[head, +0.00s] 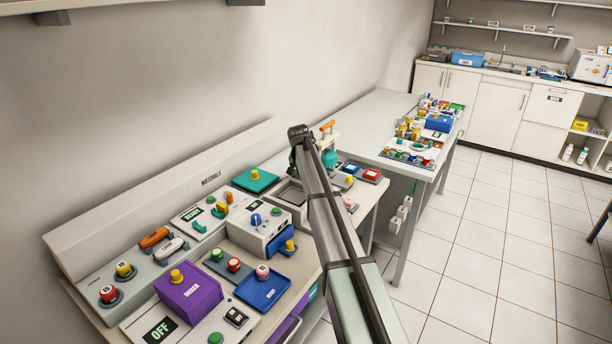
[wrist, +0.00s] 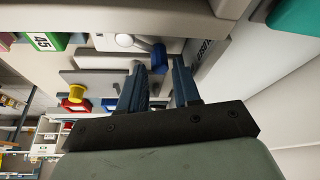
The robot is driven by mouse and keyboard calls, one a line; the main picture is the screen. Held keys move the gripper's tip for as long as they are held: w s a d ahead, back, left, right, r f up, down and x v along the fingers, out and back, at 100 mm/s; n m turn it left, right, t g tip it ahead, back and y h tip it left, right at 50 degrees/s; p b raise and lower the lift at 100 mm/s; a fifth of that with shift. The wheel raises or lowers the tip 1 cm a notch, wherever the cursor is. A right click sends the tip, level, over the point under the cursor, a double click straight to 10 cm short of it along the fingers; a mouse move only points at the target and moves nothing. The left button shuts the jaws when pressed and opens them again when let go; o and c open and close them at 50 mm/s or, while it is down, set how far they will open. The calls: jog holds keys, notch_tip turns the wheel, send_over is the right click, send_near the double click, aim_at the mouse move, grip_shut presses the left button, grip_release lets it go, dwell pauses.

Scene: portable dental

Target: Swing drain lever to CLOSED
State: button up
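In the wrist view a lever with a dark blue handle (wrist: 159,58) and a pale round hub (wrist: 125,40) is on a light panel. I take it for the drain lever, but no label on it is readable. My gripper (wrist: 158,72) is open, its two dark blue fingers apart. The handle appears between or just past the fingertips; contact cannot be told. In the head view my gripper end (head: 299,135) is over the far end of the long bench, and my arm hides the area behind it. The blue-handled lever cannot be made out there.
Below my arm the bench holds a purple box (head: 190,291), a blue tray (head: 263,288) and several knobs. A device with an orange handle (head: 327,126) and a teal body (head: 329,158) stands just right of my gripper.

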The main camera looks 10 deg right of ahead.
jog(key=shift+w+d+f, duration=0.1)
jog(key=shift+w+f, duration=0.15)
jog(key=shift+f, duration=0.35)
grip_shut()
